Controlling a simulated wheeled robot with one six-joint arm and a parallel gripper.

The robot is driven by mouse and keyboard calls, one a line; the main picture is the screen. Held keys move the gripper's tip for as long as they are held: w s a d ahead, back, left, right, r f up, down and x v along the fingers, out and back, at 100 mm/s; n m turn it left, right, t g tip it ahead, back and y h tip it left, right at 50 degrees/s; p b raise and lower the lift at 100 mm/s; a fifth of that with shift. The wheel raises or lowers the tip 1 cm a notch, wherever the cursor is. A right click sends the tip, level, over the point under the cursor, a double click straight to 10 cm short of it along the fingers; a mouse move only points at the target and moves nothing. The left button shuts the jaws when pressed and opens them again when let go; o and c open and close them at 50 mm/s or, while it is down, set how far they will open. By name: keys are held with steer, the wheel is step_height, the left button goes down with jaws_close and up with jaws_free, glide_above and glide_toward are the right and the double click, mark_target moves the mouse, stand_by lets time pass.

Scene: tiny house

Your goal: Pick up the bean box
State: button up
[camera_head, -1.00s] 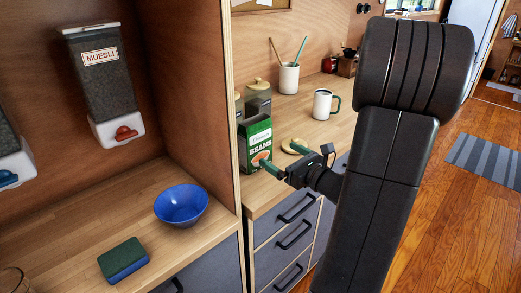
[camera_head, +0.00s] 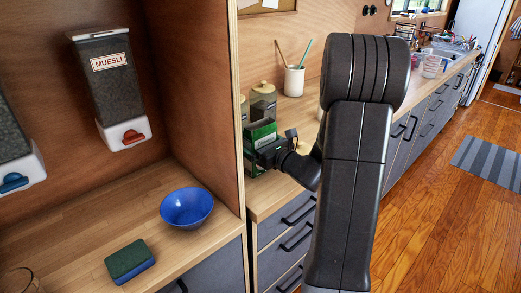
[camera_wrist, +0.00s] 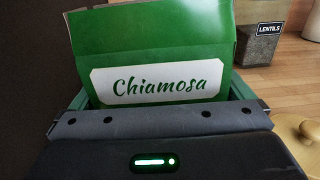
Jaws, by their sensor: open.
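The green bean box (camera_head: 261,134) stands on the counter just right of the wooden divider panel. In the head view my gripper (camera_head: 255,148) is in front of it and covers much of its front. In the wrist view the box (camera_wrist: 160,40) fills the middle, with its "Chiamosa" label facing me. My gripper (camera_wrist: 165,105) is open, with a finger at each side of the box. I cannot tell whether the fingers touch it. The lower part of the box is hidden behind my gripper.
The divider panel (camera_head: 205,100) is close on the left. A lentils jar (camera_wrist: 262,30) stands behind the box. A wooden lid (camera_wrist: 297,138) is at the right. A blue bowl (camera_head: 187,207), a sponge (camera_head: 130,261) and a muesli dispenser (camera_head: 108,85) are left of the panel.

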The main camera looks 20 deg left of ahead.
steer(key=shift+w+a, duration=0.15)
steer(key=shift+a, duration=0.15)
steer(key=c, duration=0.7)
steer(key=shift+r, duration=0.1)
